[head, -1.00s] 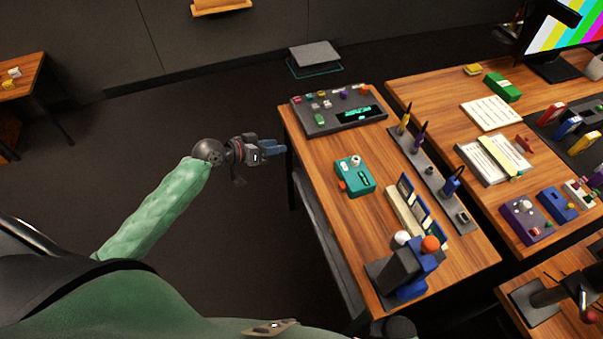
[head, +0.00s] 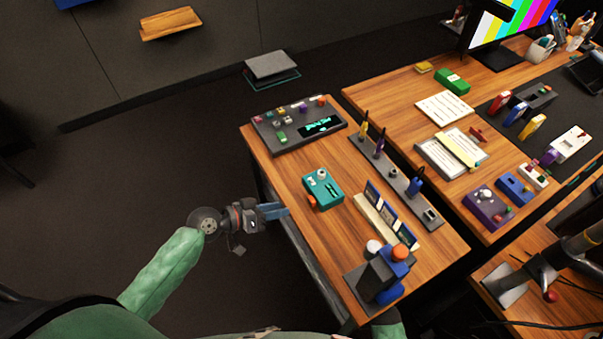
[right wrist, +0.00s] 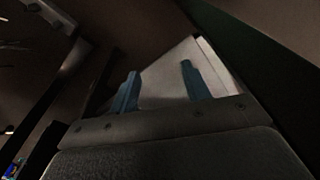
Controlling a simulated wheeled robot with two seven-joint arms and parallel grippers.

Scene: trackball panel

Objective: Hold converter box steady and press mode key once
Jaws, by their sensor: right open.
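A teal box (head: 323,188) with a white knob on top, a dark slot and an orange key at its left side sits on the near wooden table. It looks like the converter box; I cannot read any label on its keys. My left gripper (head: 277,211) is at the left edge of that table, to the left of and apart from the teal box. Its blue fingers are too small to tell their gap. My right gripper (right wrist: 161,82) shows in the right wrist view with its two blue fingers apart and nothing between them.
A dark panel (head: 283,141) with a green display lies at the table's far end. A tool rack (head: 397,176), a card holder (head: 380,222) and a dark device (head: 368,280) with white and orange balls stand to the right and front. Bare wood surrounds the teal box.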

